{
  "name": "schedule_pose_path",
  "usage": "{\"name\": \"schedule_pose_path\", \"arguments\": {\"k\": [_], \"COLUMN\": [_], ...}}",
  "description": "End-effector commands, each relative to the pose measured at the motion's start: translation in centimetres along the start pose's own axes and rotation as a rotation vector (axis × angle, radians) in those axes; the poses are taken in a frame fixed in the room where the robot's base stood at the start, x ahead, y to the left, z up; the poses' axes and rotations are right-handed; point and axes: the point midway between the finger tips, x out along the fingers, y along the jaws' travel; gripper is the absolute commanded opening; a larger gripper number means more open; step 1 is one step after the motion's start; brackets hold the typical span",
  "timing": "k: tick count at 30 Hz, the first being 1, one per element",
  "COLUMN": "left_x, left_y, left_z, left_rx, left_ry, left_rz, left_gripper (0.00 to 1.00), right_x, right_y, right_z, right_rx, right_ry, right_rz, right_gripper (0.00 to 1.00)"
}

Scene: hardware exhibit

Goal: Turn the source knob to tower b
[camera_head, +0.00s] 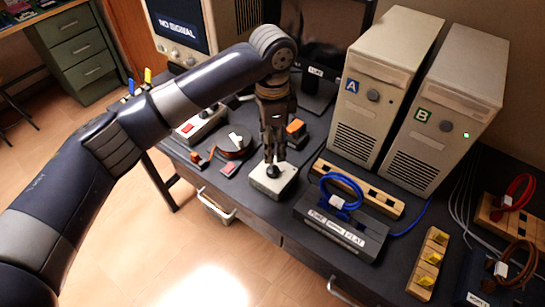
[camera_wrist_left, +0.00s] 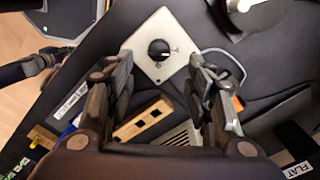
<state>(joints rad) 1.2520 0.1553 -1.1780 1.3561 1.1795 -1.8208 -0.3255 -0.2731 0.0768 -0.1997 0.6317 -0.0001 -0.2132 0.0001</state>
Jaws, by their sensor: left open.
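The source knob (camera_head: 273,171) is a round black dial on a small white box (camera_head: 262,184) near the desk's front edge. In the left wrist view the knob (camera_wrist_left: 159,49) shows a light pointer mark toward the right, and small marks on the box beside it are too small to read. My left gripper (camera_head: 273,155) is pointed down just above the knob. Its open fingers lie on either side of the knob in the wrist view, with no clear contact. Tower B (camera_head: 455,105) has a green B label and a lit green light. Tower A (camera_head: 388,85) stands left of it.
A monitor (camera_head: 181,23) reads "NO SIGNAL". A wooden slotted block (camera_head: 385,205) and a dark box with a blue cable (camera_head: 352,238) lie right of the knob box. A black-and-orange reel (camera_head: 232,143) lies left. A yellow-pegged block (camera_head: 428,262) is at the right.

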Motion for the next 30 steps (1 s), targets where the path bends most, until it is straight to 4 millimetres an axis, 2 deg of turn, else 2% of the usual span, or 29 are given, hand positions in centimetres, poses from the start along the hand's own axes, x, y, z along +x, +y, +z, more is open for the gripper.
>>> {"name": "schedule_pose_path", "arguments": {"k": [1,3,6,8,11,15,18,21,26,30], "left_x": [1.0,2.3,4.3,5.4,6.9,8.3,8.8,8.9,8.9,8.9], "left_y": [0.1,0.1,0.1,0.0,0.1,0.1,0.0,0.0,0.0,0.0], "left_z": [0.1,0.1,0.1,0.1,0.0,0.0,0.0,0.0,0.0,0.0], "left_rx": [-0.001,-0.002,-0.002,-0.002,0.000,-0.001,0.000,0.000,0.000,0.000], "left_ry": [-0.002,-0.002,-0.002,-0.001,-0.001,0.000,0.001,0.001,0.001,0.001], "left_rz": [0.003,0.002,0.002,0.002,0.000,0.000,-0.002,-0.002,-0.002,-0.002], "left_gripper": [0.49,0.49,0.49,0.49,0.49,0.49,0.49,0.49,0.49,0.19], "right_x": [-0.3,-0.6,-1.1,-1.2,-1.3,-1.1,-1.1,-1.1,-1.1,-1.2], "right_y": [-0.3,-0.7,-1.0,-1.1,-0.9,-0.4,-0.1,0.0,0.0,-0.2], "right_z": [1.7,3.8,5.9,6.4,5.6,2.6,1.1,0.8,2.0,3.5], "right_rx": [0.000,0.000,0.000,0.000,-0.001,-0.001,-0.001,-0.002,-0.002,-0.002], "right_ry": [-0.027,-0.059,-0.091,-0.097,-0.086,-0.040,-0.015,-0.013,-0.032,-0.054], "right_rz": [-0.004,-0.008,-0.012,-0.013,-0.011,-0.005,-0.002,-0.001,-0.001,-0.003], "right_gripper": [0.00,0.00,0.00,0.00,0.00,0.00,0.00,0.00,0.00,0.00]}}
